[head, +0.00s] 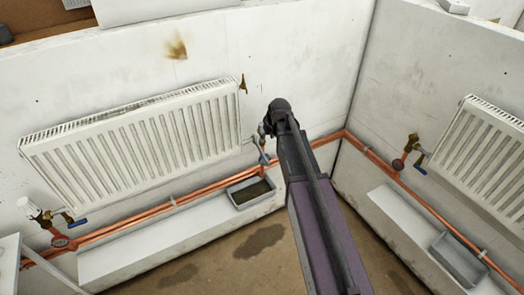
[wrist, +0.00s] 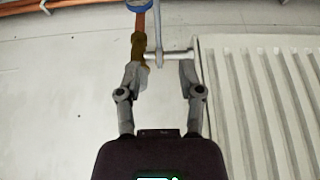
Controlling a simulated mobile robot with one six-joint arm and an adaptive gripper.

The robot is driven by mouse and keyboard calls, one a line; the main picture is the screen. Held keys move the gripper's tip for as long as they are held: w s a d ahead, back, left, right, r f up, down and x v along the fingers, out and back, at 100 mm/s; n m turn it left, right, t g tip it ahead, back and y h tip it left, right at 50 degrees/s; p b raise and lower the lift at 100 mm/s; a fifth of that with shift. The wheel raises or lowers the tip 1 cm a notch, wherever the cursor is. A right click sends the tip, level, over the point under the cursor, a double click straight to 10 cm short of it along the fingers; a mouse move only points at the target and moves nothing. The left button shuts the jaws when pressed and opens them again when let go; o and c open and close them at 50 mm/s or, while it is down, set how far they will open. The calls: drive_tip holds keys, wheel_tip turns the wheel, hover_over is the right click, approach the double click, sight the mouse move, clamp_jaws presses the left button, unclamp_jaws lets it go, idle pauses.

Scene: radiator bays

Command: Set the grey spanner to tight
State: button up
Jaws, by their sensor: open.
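In the wrist view the spanner (wrist: 158,25) is a thin grey bar running down from the top edge to a short pale cross pipe beside a brass valve (wrist: 138,47). My gripper (wrist: 160,78) is open and empty. Its fingertips stand on either side of the lower end of the bar, and I cannot tell whether they touch anything. In the head view my gripper (head: 266,128) is mostly hidden by my own arm.
The left radiator (head: 130,140) has a blue-handled valve at its left end. Copper pipes (head: 150,213) run low along the walls. A grey tray (head: 250,192) sits on the white ledge below the spanner. A second radiator (head: 485,160) is on the right wall. The brown floor shows dark stains.

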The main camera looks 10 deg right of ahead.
sight(262, 152)
drive_tip(key=shift+s+d, duration=0.1)
drive_tip(key=shift+f, duration=0.1)
drive_tip(key=b+x, duration=1.2)
drive_tip(key=x, duration=0.1)
drive_tip(key=shift+f+b, duration=0.3)
drive_tip(key=shift+b, duration=0.1)
idle(0.4)
drive_tip(key=shift+c, duration=0.2)
